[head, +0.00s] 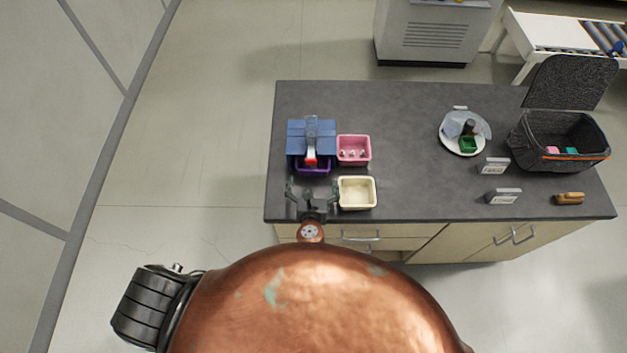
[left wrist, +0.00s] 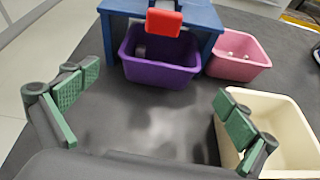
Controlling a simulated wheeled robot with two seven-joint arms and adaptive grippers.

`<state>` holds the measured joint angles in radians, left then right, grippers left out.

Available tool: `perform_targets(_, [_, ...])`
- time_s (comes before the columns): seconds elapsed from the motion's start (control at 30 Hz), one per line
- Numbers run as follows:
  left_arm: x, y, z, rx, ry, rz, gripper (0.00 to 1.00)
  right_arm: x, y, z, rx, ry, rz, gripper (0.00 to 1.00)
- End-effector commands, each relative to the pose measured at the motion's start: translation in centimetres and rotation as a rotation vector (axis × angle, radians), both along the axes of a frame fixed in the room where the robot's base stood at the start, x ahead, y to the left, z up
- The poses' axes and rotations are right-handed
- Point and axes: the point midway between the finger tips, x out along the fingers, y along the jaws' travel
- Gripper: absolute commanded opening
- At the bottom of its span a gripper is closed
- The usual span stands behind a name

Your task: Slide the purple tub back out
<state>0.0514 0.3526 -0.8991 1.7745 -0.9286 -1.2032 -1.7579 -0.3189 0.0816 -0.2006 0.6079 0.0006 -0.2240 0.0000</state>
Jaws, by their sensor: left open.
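The purple tub (head: 313,171) sits under a blue stand (head: 297,137), with its front edge showing. In the left wrist view the purple tub (left wrist: 160,72) is partly beneath the blue stand (left wrist: 204,17), and a small greyish item lies inside. A red-tipped part (left wrist: 163,22) hangs above the tub and hides some of its back. My left gripper (head: 312,192) is open and empty in front of the tub, near the table's front edge. Its two green-padded fingers (left wrist: 158,100) are spread wide, apart from the tub. My right gripper does not show.
A pink tub (head: 354,150) with small pale items stands right of the stand. A cream tub (head: 357,193) is close beside my left gripper's right finger. A white plate (head: 447,145), labels, a brown item (head: 569,198) and a black basket (head: 560,160) are further right. The table's middle is clear.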

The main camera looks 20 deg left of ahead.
Motion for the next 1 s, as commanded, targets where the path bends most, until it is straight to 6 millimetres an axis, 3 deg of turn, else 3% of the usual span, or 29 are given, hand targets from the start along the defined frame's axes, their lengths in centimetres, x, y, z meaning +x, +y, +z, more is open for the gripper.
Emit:
perform_targets(0.13, [1.4,0.4,-0.5,0.001,-0.002,0.001,1.00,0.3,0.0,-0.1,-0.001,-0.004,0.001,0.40])
perform_targets(0.33, [4.1,1.1,-1.8,0.002,0.000,-0.001,1.00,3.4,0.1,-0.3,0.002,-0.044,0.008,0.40])
perform_targets(0.47, [5.6,1.4,-2.4,0.000,0.000,-0.002,1.00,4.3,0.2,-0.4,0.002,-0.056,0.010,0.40])
perform_targets(0.67, [6.8,1.6,-2.9,-0.001,0.001,-0.003,1.00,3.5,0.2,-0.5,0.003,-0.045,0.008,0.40])
perform_targets(0.83, [6.8,1.7,-2.9,-0.002,0.001,-0.004,1.00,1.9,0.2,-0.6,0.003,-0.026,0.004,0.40])
perform_targets(1.0, [6.8,1.7,-2.9,-0.002,0.001,-0.004,0.97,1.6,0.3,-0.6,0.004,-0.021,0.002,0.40])
